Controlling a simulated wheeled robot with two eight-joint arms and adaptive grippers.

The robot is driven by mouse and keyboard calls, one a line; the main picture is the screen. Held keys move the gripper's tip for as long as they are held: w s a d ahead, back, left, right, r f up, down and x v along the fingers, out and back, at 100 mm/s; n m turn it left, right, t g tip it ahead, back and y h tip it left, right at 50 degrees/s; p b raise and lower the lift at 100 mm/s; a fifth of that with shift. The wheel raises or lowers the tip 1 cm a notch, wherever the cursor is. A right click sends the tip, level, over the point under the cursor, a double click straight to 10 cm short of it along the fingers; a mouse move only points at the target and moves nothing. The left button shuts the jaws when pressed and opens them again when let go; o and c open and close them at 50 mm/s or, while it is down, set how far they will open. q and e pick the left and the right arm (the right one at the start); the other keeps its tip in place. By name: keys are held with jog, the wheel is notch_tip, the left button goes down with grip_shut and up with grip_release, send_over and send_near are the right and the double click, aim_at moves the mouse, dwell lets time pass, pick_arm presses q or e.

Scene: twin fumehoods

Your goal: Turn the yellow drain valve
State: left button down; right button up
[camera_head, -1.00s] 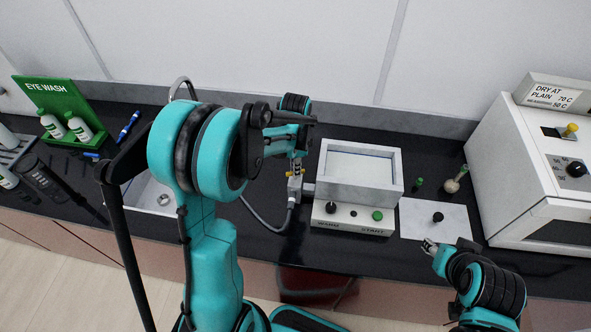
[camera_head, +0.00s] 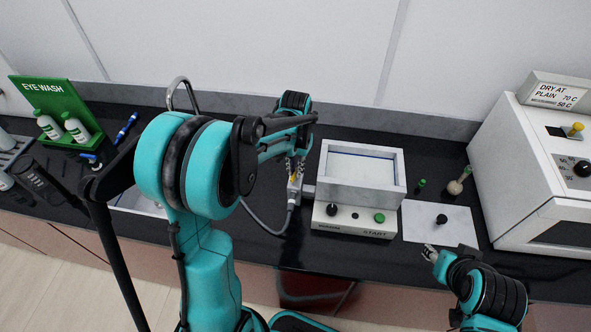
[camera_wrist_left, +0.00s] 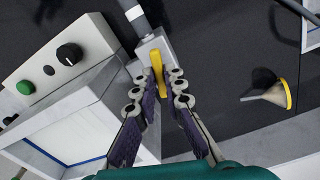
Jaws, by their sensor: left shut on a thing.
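The yellow drain valve (camera_wrist_left: 157,68) is a small yellow lever on a pale grey block (camera_wrist_left: 153,45) beside the white-grey bath (camera_head: 361,196). In the left wrist view the lever sits between my left fingertips (camera_wrist_left: 160,88), which are shut on it. In the head view my left gripper (camera_head: 295,167) reaches down over the block at the bath's left side, and the yellow lever (camera_head: 293,179) shows only in part. My right gripper (camera_head: 429,251) hangs near the counter's front edge, away from the valve; its jaw state is too small to tell.
A grey hose (camera_head: 266,227) runs from the block. The bath's front panel has a black knob (camera_head: 332,209) and a green button (camera_head: 380,218). A white oven (camera_head: 525,165) stands at right. A green eye wash stand (camera_head: 52,105) is at left. A yellow-rimmed funnel (camera_wrist_left: 268,95) lies nearby.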

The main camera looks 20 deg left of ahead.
aim_at(295, 173)
pick_arm(q)
jog(key=shift+n, duration=0.9)
jog(key=c, duration=1.6)
grip_release()
jog(key=shift+r, duration=0.1)
notch_tip(295, 173, up, 12)
jog(key=shift+f, duration=0.2)
